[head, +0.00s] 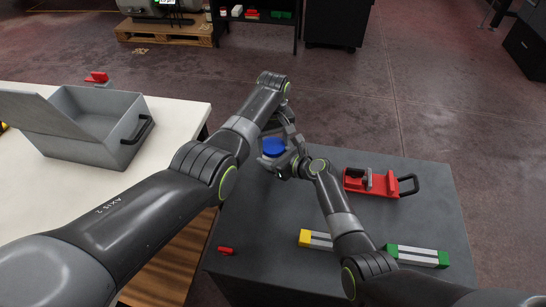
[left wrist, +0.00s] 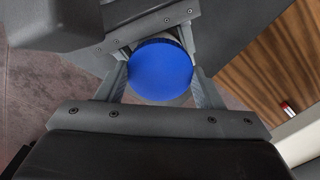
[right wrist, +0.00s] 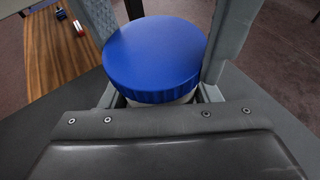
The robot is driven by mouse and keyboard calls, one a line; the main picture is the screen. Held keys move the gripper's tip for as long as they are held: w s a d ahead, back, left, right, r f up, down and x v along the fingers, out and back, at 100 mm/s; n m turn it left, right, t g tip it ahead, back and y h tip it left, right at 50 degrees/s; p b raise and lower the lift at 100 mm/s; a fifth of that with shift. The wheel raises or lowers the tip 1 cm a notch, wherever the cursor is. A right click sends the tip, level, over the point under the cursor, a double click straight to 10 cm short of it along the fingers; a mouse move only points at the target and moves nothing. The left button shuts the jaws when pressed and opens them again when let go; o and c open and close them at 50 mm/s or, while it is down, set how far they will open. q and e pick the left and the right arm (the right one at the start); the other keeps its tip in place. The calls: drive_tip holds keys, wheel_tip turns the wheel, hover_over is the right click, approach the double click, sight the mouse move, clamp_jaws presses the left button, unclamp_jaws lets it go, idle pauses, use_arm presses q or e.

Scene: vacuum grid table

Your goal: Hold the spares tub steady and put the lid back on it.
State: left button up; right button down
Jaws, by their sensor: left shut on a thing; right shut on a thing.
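The blue lid (head: 273,147) sits over the tub above the dark table, between my two grippers. In the left wrist view the round lid (left wrist: 161,70) fills the space between the fingers of my left gripper (left wrist: 160,85), which is shut on it. In the right wrist view the lid (right wrist: 155,55) is over the pale tub (right wrist: 180,98), of which only a thin strip shows below the rim. My right gripper (right wrist: 160,75) is shut on the tub, its fingers on either side. Whether the lid is fully seated I cannot tell.
A red tool with a black handle (head: 380,183), a yellow-ended block (head: 315,240), a green-ended block (head: 418,256) and a small red piece (head: 226,251) lie on the dark table (head: 425,215). A grey open toolbox (head: 90,150) stands on the white table at left.

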use_arm(q)
drive_tip(key=m, duration=0.4)
drive_tip(key=o, duration=0.9)
drive_tip(key=shift+o, duration=0.9)
drive_tip(key=shift+d, duration=0.15)
drive_tip(key=shift+r, duration=2.3)
